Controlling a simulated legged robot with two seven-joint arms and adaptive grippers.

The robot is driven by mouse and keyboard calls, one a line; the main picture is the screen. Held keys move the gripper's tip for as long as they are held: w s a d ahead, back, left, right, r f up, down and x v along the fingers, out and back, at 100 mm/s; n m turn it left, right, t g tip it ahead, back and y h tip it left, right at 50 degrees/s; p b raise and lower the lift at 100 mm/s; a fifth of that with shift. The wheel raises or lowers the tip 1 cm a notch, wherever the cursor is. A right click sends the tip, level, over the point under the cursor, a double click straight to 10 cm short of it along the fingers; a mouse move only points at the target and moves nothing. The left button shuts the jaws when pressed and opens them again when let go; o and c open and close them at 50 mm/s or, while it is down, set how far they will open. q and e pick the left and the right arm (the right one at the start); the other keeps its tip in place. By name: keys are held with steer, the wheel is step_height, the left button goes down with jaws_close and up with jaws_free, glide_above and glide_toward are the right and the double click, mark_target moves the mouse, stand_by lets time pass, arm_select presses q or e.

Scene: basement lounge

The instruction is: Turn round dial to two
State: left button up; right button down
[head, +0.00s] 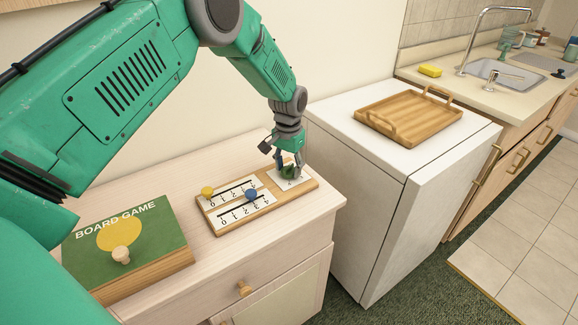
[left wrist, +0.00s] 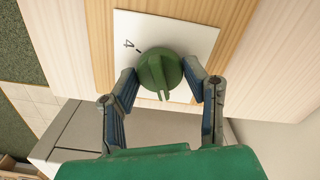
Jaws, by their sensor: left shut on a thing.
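The round dial (head: 289,173) is a dark green knob on a white plate at the right end of a wooden slider board (head: 217,229). In the left wrist view the dial (left wrist: 158,73) has a raised grip bar, and a mark with a "4" shows at its upper left; other numbers are hidden or not legible. My left gripper (head: 288,164) comes down on the dial from above. In the left wrist view its two fingers (left wrist: 161,80) are on either side of the dial, shut on it. My right gripper is not in view.
The board also carries a yellow slider knob (head: 207,192) and a blue one (head: 251,195) on numbered scales. A green board game box (head: 170,240) lies left on the wooden cabinet (head: 215,264). A white appliance (head: 340,130) with a wooden tray (head: 385,118) stands to the right.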

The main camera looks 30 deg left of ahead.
mark_target(289, 166)
arm_select(q)
steer(key=shift+w+m, duration=0.15)
steer(key=shift+m, duration=0.15)
steer(key=shift+r, duration=0.1)
steer(key=o, duration=1.2)
steer(key=shift+c, duration=0.2)
steer(key=shift+r, duration=0.3)
step_height(289, 166, up, 11)
steer(key=shift+a, duration=0.1)
